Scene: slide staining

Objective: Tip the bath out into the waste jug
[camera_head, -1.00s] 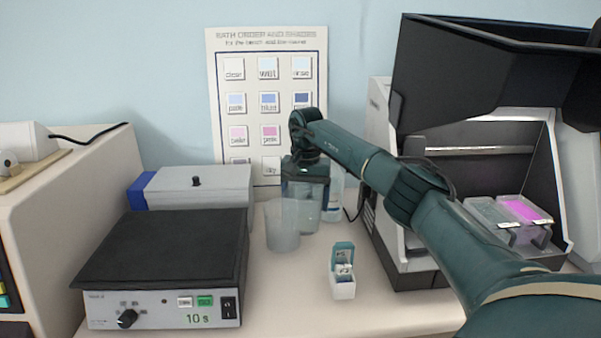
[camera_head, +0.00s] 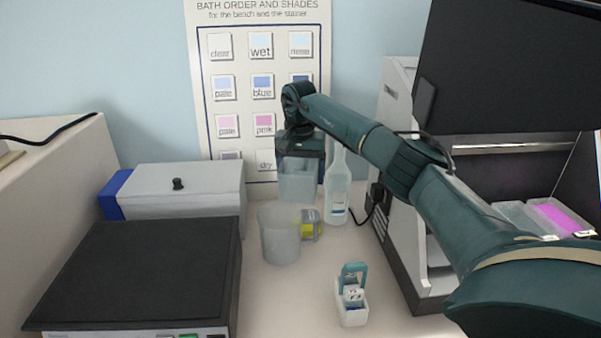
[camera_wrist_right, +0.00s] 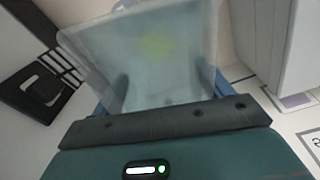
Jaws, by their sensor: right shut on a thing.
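The bath (camera_head: 298,181) is a translucent, pale grey-blue box. My right gripper (camera_head: 300,158) is shut on it and holds it up behind the waste jug, roughly upright in the head view. The bath also fills the middle of the right wrist view (camera_wrist_right: 145,60), with the gripper's fingers (camera_wrist_right: 160,92) at its sides. The waste jug (camera_head: 279,236) is a translucent, wide-mouthed vessel standing on the bench, in front of the bath and slightly left. I cannot tell whether liquid is in the bath. My left gripper is not in view.
A black-topped hotplate (camera_head: 140,275) is left. The stainer with baths (camera_head: 560,218) is right.

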